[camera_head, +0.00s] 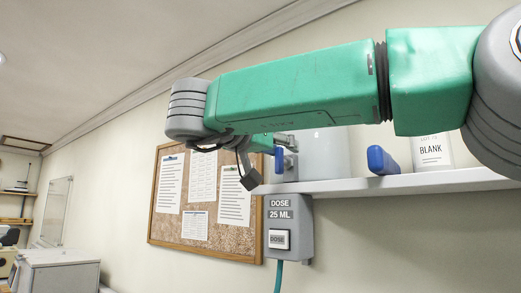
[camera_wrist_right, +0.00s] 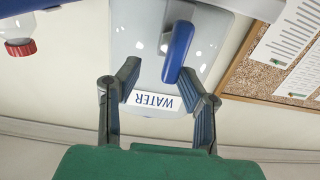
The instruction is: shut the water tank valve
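The water tank (camera_wrist_right: 143,35) is a pale body with a WATER label (camera_wrist_right: 157,102), upside down in the right wrist view. Its valve has a long blue handle (camera_wrist_right: 178,52) standing out from the front. My right gripper (camera_wrist_right: 160,78) is open, its two dark fingers apart on either side of the label and the handle's near end. Contact with the handle cannot be told. In the head view the right gripper (camera_head: 285,140) is small and partly hidden by my green arm, beside a blue part (camera_head: 279,160) near a pale tank (camera_head: 324,154). My left gripper is not in view.
A white shelf (camera_head: 440,182) carries a second blue part (camera_head: 382,160) and a bottle labelled BLANK (camera_head: 432,150). A DOSE 25 ML box (camera_head: 289,232) hangs below. A cork board (camera_head: 230,236) is on the wall. A red cap (camera_wrist_right: 20,48) shows in the wrist view.

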